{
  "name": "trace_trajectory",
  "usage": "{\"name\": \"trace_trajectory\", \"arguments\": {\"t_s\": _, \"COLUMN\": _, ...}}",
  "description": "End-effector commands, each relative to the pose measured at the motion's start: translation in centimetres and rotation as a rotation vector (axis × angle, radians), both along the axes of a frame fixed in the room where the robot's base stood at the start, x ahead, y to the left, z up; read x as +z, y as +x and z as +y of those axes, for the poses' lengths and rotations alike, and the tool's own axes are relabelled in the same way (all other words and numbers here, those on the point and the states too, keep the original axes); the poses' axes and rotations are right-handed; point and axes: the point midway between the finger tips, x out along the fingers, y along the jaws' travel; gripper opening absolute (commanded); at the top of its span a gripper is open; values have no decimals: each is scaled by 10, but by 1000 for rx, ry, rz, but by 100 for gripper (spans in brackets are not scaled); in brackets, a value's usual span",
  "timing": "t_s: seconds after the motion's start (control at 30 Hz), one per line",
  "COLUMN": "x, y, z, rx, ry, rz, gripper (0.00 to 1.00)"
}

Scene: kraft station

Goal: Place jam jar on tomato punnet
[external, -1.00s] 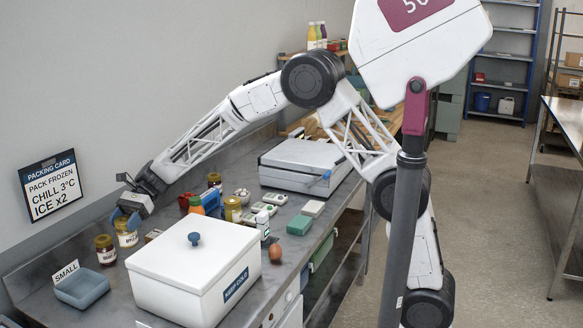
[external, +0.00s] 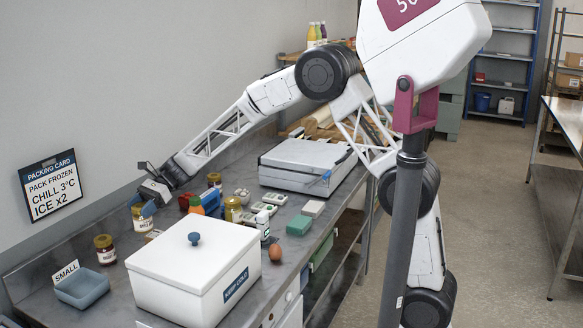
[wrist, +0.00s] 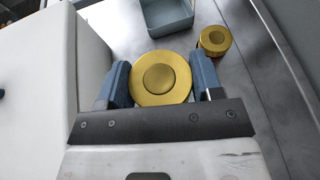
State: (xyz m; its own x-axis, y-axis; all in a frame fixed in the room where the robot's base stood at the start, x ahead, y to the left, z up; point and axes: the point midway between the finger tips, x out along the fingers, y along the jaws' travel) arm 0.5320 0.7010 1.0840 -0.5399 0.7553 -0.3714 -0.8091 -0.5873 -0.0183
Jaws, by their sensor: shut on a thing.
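My gripper (external: 148,208) is shut on a gold-lidded jar (external: 142,222) with a pale label. In the wrist view the round gold lid (wrist: 161,77) sits between my two blue fingers (wrist: 158,85). I cannot read the label to tell whether this is the jam jar. A second, dark jar (external: 105,250) with a gold lid stands to its left on the counter and shows in the wrist view as a smaller gold lid (wrist: 215,40). Red tomatoes (external: 185,201), seemingly in the punnet, are just right of my gripper; the punnet itself is mostly hidden.
A white lidded box (external: 195,265) stands in front of my gripper. A small blue-grey tray (external: 82,288) is at the left.

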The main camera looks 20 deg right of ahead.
Motion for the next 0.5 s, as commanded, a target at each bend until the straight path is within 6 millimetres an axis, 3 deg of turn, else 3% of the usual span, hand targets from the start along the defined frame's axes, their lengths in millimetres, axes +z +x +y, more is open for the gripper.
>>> {"name": "trace_trajectory", "arguments": {"t_s": 0.2, "x": 3, "y": 50, "z": -48, "rx": -184, "ry": 8, "rz": -4, "gripper": 19}}
{"name": "trace_trajectory", "arguments": {"t_s": 0.5, "x": 3, "y": 104, "z": -110, "rx": -408, "ry": 9, "rz": -2, "gripper": 19}}
